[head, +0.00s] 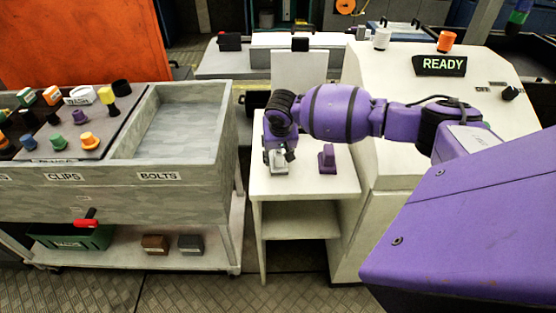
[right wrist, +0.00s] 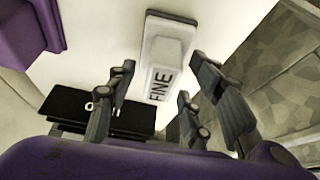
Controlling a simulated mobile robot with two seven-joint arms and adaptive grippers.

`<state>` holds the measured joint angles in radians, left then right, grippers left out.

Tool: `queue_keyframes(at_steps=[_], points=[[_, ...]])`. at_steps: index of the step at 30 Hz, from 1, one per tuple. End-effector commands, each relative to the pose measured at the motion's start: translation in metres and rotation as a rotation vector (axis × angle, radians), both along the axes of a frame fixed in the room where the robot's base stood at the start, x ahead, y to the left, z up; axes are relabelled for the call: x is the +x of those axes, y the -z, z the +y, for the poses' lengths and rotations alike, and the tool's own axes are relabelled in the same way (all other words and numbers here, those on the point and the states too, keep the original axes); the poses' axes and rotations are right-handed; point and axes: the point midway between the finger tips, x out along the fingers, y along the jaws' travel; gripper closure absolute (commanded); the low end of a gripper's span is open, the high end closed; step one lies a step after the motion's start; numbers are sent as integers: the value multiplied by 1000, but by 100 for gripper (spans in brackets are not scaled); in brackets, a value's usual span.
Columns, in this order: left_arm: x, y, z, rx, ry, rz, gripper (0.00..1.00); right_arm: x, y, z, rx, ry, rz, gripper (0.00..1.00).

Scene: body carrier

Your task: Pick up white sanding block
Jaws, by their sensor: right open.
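The white sanding block (right wrist: 168,50), marked FINE, lies on the small white stand; in the head view the block (head: 279,168) is partly covered by my right gripper. My right gripper (head: 281,157) hangs over it from above. In the right wrist view the fingers of the right gripper (right wrist: 160,75) are spread apart, with the block between and beyond their tips. I see no finger closed on it. My left gripper is not in either view.
A purple block (head: 327,159) stands right of the white one on the same stand (head: 303,184). A grey cart (head: 200,130) with bins and colored knobs is at the left. A console with a READY sign (head: 440,65) is at the right. A black item (right wrist: 100,112) shows near the fingers.

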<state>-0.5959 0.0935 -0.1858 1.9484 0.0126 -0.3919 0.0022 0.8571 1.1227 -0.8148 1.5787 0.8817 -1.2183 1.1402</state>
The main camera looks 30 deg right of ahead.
Motion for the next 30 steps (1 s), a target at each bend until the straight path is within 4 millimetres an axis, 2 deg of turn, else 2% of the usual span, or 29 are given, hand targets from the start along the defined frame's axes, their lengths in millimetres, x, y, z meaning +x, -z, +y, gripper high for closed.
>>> queue_keyframes(at_steps=[3,13,23,26,30], points=[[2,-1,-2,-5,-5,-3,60,0,-1,0,0,0,-1,56],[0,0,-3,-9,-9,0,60,0,-1,0,0,0,0,99],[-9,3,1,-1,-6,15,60,0,-3,0,0,0,-1,100],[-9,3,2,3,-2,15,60,0,-8,0,0,0,-2,100],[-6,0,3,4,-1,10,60,1,-26,0,0,0,-5,100]])
